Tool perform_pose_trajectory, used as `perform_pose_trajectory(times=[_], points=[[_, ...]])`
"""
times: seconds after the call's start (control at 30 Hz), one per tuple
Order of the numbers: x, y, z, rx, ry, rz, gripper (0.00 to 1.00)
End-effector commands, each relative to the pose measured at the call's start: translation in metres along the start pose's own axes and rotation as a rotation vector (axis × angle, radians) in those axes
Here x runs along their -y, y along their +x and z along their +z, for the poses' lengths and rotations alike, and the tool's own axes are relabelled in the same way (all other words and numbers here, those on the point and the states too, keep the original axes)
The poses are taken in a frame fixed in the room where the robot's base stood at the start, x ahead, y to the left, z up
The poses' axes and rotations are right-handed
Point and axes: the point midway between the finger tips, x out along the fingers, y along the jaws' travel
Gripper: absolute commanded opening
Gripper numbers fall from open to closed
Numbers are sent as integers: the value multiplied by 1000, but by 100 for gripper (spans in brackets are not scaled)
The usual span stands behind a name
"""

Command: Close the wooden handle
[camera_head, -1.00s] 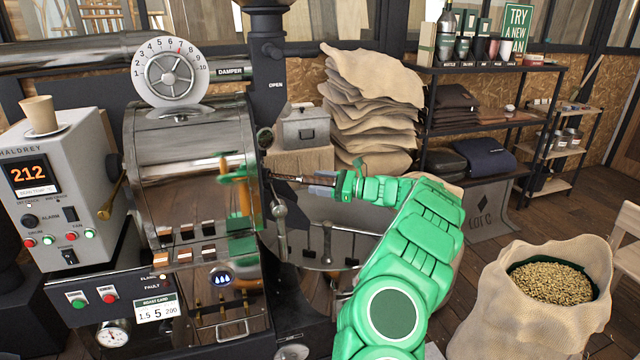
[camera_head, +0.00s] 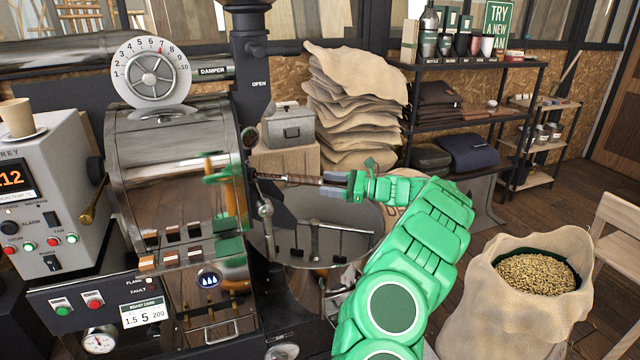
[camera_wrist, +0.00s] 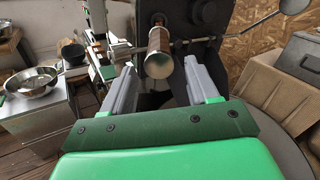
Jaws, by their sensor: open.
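The wooden handle (camera_head: 300,180) is a brown rod that sticks out sideways from the front of the roaster drum (camera_head: 175,150). In the wrist view the handle's end lies between the two fingertips of my gripper (camera_wrist: 160,72), with a gap showing on each side. Contact with the fingers cannot be made out.
The round cooling tray (camera_head: 350,225) lies below my gripper. A grey metal box (camera_head: 288,128) and stacked sacks (camera_head: 355,105) stand behind. An open sack of beans (camera_head: 480,300) stands on the floor at right. The control box (camera_head: 70,180) is at left.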

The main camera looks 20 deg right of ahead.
Motion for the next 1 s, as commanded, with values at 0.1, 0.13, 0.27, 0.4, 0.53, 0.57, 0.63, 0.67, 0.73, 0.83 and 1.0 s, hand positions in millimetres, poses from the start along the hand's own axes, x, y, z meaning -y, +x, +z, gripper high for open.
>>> perform_pose_trajectory(times=[0.1, 0.13, 0.27, 0.4, 0.53, 0.57, 0.63, 0.67, 0.73, 0.83, 1.0], points=[[0, -2, 0, 0, 0, 1, 59], [0, -2, 0, 0, 0, 1, 59], [0, -2, 0, 0, 0, 1, 59], [0, -2, 0, 0, 0, 1, 59], [0, -3, 0, 0, 2, 0, 49], [0, -6, 0, 0, 5, 0, 44], [2, -18, 0, 0, 22, -2, 33], [2, -26, 0, 0, 35, -3, 29], [4, -50, 1, -2, 72, -7, 18], [3, -85, 2, -1, 134, -5, 3], [-1, -131, 4, 0, 225, -2, 0]])
